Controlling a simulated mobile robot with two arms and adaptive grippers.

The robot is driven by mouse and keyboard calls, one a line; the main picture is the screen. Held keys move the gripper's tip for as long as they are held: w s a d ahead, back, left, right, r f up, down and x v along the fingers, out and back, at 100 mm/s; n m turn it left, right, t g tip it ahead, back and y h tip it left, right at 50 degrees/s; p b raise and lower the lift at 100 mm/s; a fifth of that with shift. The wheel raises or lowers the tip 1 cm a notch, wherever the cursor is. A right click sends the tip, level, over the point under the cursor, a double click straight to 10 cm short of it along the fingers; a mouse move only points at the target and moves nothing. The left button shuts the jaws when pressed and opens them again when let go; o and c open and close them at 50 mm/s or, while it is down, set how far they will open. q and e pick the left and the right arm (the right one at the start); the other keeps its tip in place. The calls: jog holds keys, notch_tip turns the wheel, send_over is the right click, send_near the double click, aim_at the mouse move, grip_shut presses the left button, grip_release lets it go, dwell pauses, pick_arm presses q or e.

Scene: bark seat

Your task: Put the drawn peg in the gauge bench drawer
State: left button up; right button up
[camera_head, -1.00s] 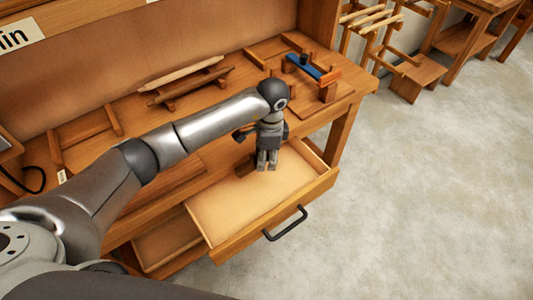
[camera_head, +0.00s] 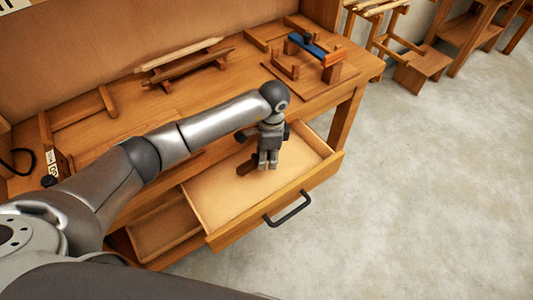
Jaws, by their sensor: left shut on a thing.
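The gauge bench drawer (camera_head: 225,212) is pulled open at the front of the wooden bench, and its floor looks bare apart from a dark shadow. My left gripper (camera_head: 267,166) points down over the drawer, inside its outline in the picture. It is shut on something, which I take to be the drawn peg. The peg itself cannot be made out between the fingers. How high the fingertips are above the drawer floor is hard to tell. My right gripper is out of view.
The drawer front has a dark handle (camera_head: 288,209). A lower drawer or tray (camera_head: 165,228) also stands out at the left. On the bench top are a rack with long sticks (camera_head: 180,66) and a blue-topped wooden fixture (camera_head: 308,45). Open floor lies to the right.

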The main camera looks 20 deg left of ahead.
pick_arm(q)
jog(key=o, duration=1.2)
